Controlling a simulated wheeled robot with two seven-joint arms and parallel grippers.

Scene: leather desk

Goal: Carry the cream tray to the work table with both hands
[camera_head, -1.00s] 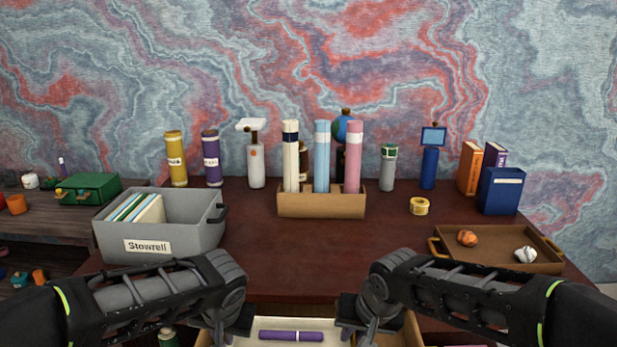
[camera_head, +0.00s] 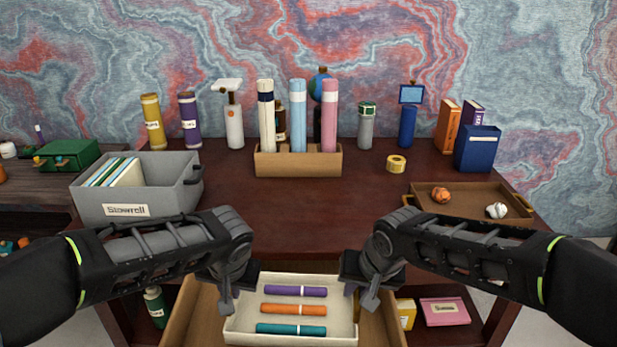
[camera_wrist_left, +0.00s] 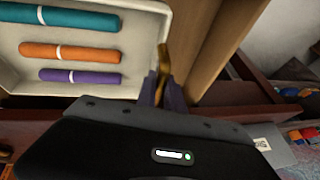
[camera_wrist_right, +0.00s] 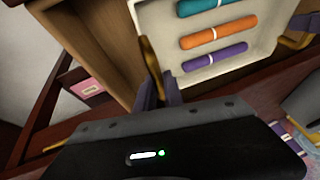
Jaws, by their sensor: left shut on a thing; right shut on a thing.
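The cream tray (camera_head: 246,325) is at the bottom centre of the head view, above or within an open wooden drawer. It holds a purple roll (camera_head: 295,291), an orange roll (camera_head: 294,309) and a teal roll (camera_head: 291,329), lying side by side. My left gripper (camera_head: 232,290) is shut at the tray's left side, on a brass handle (camera_wrist_left: 163,62) in the left wrist view. My right gripper (camera_head: 362,290) is shut at its right side, on the other brass handle (camera_wrist_right: 150,55) in the right wrist view. The tray looks roughly level.
The dark red work table (camera_head: 300,215) has a clear middle. A grey bin (camera_head: 135,190) stands at its left, a wooden holder with upright rolls (camera_head: 298,161) at the back, and a brown tray (camera_head: 470,200) with two balls at its right. The wooden drawer (camera_head: 190,325) is open below.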

